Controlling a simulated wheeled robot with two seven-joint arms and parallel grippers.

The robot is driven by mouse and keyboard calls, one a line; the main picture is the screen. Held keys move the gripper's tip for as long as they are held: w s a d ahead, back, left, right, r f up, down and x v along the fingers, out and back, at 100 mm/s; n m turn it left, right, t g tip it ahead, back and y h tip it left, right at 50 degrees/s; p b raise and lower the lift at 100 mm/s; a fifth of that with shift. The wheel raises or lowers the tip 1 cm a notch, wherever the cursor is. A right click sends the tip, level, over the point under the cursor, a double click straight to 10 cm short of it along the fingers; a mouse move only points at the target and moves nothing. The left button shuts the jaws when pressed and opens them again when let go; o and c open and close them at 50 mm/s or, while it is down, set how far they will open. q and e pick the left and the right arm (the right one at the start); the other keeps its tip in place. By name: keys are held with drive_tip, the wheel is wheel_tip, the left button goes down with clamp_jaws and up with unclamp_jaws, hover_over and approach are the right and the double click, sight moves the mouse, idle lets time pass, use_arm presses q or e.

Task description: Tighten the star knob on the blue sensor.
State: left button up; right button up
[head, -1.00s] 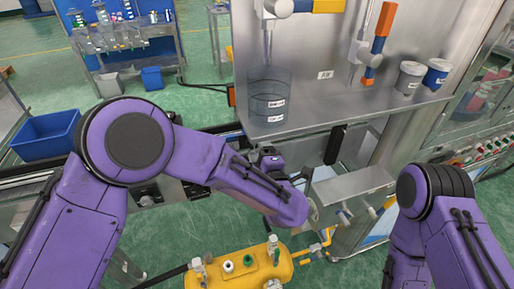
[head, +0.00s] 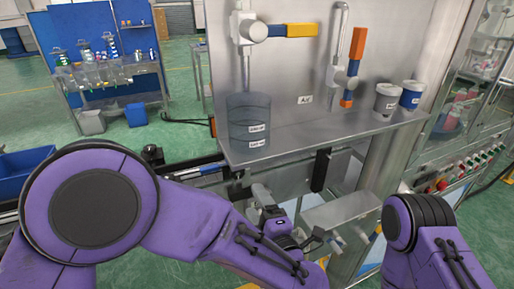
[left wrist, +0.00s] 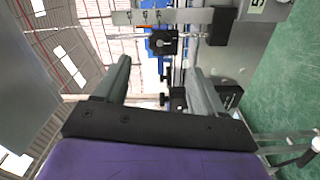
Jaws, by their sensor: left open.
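In the left wrist view my left gripper (left wrist: 160,68) is open, its two grey fingers apart with nothing held between them. Ahead of the fingers is a black block with a small dark knob-like part (left wrist: 163,43), on a silver rail. A narrow blue part (left wrist: 151,70) shows behind it, between the fingers. I cannot tell for sure whether these are the star knob and the blue sensor. In the head view my left gripper (head: 284,214) is below the steel panel's shelf, beside the conveyor line. The sensor is not clear there. My right gripper is out of view.
The steel shelf (head: 300,138) overhangs just beyond my left gripper, with a clear cylinder (head: 248,115) and two cups (head: 388,98) on it. A metal box (head: 340,212) with pipe fittings stands right of the gripper. Machine buttons (head: 470,170) lie further right.

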use_arm(q)
drive_tip(key=s+a+f+m+g+h, duration=0.25)
drive_tip(key=a+f+m, duration=0.4)
drive_tip(key=f, duration=0.55)
drive_tip(key=s+a+f+m+g+h, duration=0.3)
drive_tip(key=a+f+m, duration=0.35)
drive_tip(key=f, duration=0.55)
drive_tip(key=s+a+f+g+y, duration=0.1)
drive_tip(key=s+a+f+g, duration=0.3)
drive_tip(key=s+a, duration=0.4)
drive_tip(key=s+a+f+g+y, duration=0.1)
drive_tip(key=s+a+f+g, duration=0.3)
drive_tip(key=s, duration=0.9)
drive_tip(key=a+f, duration=0.3)
drive_tip(key=a, duration=0.2)
drive_tip(key=shift+s, duration=0.15)
drive_tip(key=shift+f, duration=0.1)
